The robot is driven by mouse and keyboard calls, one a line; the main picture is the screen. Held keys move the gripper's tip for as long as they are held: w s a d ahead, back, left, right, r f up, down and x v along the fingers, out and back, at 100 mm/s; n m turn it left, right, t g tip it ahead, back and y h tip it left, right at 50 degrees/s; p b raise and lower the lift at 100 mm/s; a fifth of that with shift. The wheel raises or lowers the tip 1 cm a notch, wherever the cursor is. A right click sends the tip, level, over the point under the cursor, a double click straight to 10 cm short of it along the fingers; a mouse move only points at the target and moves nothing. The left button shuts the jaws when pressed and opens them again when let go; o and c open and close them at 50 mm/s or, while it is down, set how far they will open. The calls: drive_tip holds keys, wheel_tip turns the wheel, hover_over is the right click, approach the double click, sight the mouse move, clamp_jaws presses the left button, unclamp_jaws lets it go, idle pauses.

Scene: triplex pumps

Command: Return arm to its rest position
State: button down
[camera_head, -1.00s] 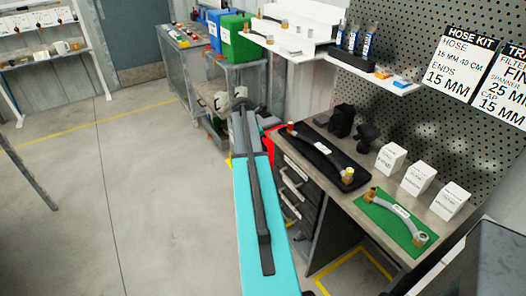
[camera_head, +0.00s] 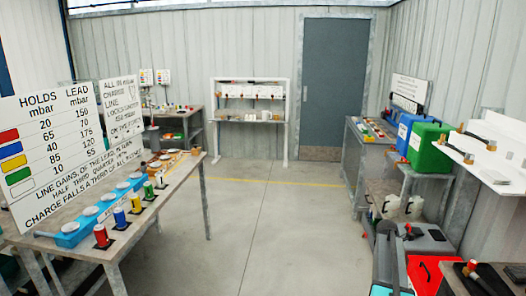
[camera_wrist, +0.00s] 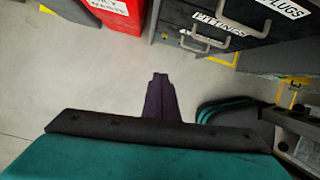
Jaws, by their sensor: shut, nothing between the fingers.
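My gripper (camera_wrist: 159,82) shows in the wrist view as a narrow dark pair of fingers, closed together and empty. It points away from the camera over bare grey floor. A dark crossbar and a teal part of my own body fill the bottom of that view. In the head view, only a teal and dark grey strip of my arm (camera_head: 392,262) shows at the lower right. The fingers cannot be made out there.
A drawer cabinet (camera_wrist: 222,22) and a red box (camera_wrist: 118,14) are near my gripper. At left stands a table (camera_head: 181,183) with coloured cylinders and sign boards. A shelf rack (camera_head: 249,93) and grey door (camera_head: 332,85) are behind. The middle floor is clear.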

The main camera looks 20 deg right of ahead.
drive_tip(key=s+a+f+n+g+y, duration=0.1)
drive_tip(key=a+f, duration=0.6)
drive_tip(key=a, duration=0.4)
drive_tip(key=s+a+f+n, duration=0.1)
drive_tip(key=s+a+f, duration=0.1)
drive_tip(key=a+f, duration=0.75)
drive_tip(key=s+a+f+n+g+y, duration=0.1)
drive_tip(key=a+f, duration=0.5)
drive_tip(key=a, duration=0.7)
drive_tip(key=s+a+f+m+g, duration=0.1)
drive_tip(key=s+a+f+m, duration=0.2)
drive_tip(key=s+a+m, duration=0.6)
drive_tip(key=s+a+f+m+g+y+b, duration=0.1)
drive_tip(key=s+a+f+m, duration=0.2)
drive_tip(key=s+a+m, duration=0.5)
drive_tip(key=s+a, duration=0.3)
drive_tip(key=s, duration=0.4)
drive_tip(key=shift+s+a+f+m+y, duration=0.2)
drive_tip(key=shift+f+m+y, duration=0.1)
drive_tip(key=shift+f+m, duration=0.1)
drive_tip(key=shift+d, duration=0.1)
